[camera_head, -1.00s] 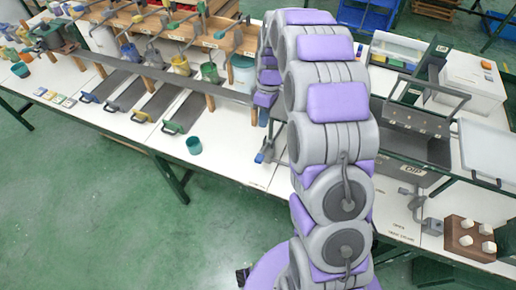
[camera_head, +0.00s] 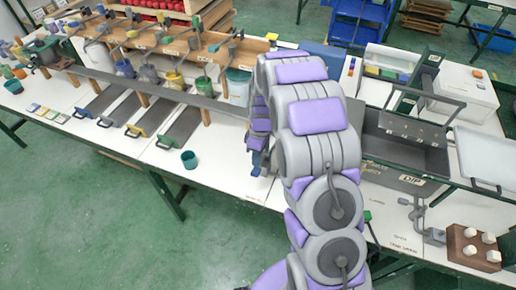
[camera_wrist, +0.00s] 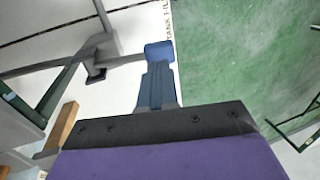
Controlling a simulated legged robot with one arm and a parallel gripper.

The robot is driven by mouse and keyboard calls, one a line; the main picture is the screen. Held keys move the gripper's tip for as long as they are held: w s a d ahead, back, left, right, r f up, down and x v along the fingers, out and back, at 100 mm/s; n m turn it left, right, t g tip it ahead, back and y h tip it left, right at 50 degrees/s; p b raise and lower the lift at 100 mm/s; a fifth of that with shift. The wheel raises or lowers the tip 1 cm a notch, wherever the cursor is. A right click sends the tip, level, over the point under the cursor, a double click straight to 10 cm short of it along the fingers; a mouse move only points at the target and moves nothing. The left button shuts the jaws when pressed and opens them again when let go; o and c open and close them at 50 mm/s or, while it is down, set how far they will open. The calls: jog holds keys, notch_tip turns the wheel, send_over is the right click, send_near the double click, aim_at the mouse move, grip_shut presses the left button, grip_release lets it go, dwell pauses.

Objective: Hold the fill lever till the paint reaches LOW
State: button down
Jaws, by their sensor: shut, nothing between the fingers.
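The fill lever is a grey rod (camera_wrist: 126,60) with a blue knob (camera_wrist: 158,50), beside printed lettering that seems to read "TANK FILL" in the wrist view. My gripper (camera_wrist: 157,75) is shut, its blue-grey fingers pointing at the knob and overlapping it in the picture. I cannot tell whether they touch or press it. The grey dip tank (camera_head: 392,176), marked "DIP", stands right of my arm. Its inside looks dark; no paint level or LOW mark can be made out.
A teal cup (camera_head: 189,160) stands near the table's front edge, left of my arm. A paint rack (camera_head: 207,104) with several pots runs behind it. A crank (camera_head: 416,212) and a brown block with white knobs (camera_head: 472,247) are at the right.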

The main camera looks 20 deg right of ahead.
jog(key=shift+x, duration=1.25)
